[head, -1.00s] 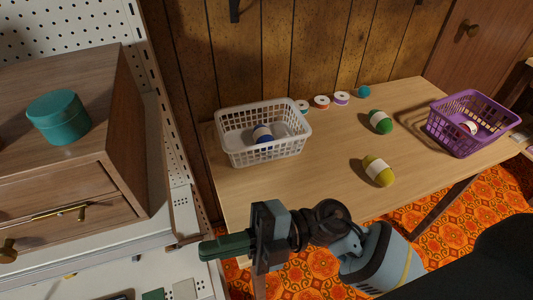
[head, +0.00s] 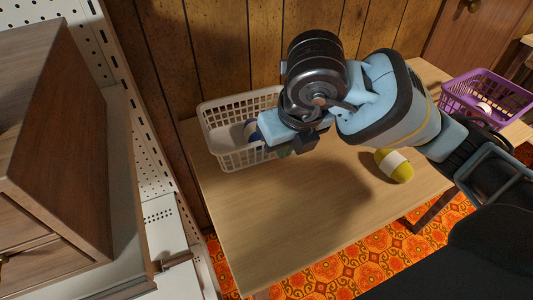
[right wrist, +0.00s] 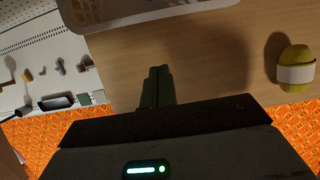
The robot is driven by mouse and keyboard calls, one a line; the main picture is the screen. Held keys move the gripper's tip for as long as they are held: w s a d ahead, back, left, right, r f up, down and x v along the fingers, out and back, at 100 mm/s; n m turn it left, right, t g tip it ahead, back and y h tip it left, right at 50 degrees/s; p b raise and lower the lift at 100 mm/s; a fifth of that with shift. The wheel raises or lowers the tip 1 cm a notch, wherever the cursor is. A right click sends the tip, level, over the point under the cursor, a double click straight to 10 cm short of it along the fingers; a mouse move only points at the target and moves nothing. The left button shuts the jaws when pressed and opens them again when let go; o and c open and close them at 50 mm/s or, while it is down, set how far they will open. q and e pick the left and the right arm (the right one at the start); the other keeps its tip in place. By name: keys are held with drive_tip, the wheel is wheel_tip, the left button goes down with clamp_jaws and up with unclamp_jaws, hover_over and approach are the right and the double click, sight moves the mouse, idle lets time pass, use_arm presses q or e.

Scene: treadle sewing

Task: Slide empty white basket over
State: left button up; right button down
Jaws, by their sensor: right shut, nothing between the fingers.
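The white basket (head: 218,128) stands at the back left of the wooden table, its right part hidden behind my right arm. My right gripper (head: 285,153) is at the basket's front right side, shut with nothing held. In the right wrist view its closed fingers (right wrist: 157,86) point at the basket's edge (right wrist: 120,12), with bare table between them in the picture. Whether they touch the basket is unclear. My left gripper is out of view.
A yellow yarn ball (head: 393,165) lies on the table (head: 260,220) right of my gripper. A purple basket (head: 485,100) with something in it stands at the far right. A wooden drawer cabinet (head: 60,150) is at left. The front of the table is clear.

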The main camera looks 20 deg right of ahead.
sight(257, 136)
drive_tip(key=b+x, duration=0.1)
drive_tip(key=x, duration=0.8)
drive_tip(key=shift+f, duration=0.2)
drive_tip(key=w, duration=0.2)
drive_tip(key=shift+w+f, duration=0.25)
drive_tip(key=shift+w, duration=0.85)
drive_tip(key=shift+w, duration=0.1)
drive_tip(key=w, duration=0.2)
drive_tip(key=w+b, duration=0.1)
drive_tip(key=w, duration=0.2)
drive_tip(key=shift+w+a, duration=0.2)
drive_tip(key=shift+w, duration=0.8)
drive_tip(key=shift+d, duration=0.1)
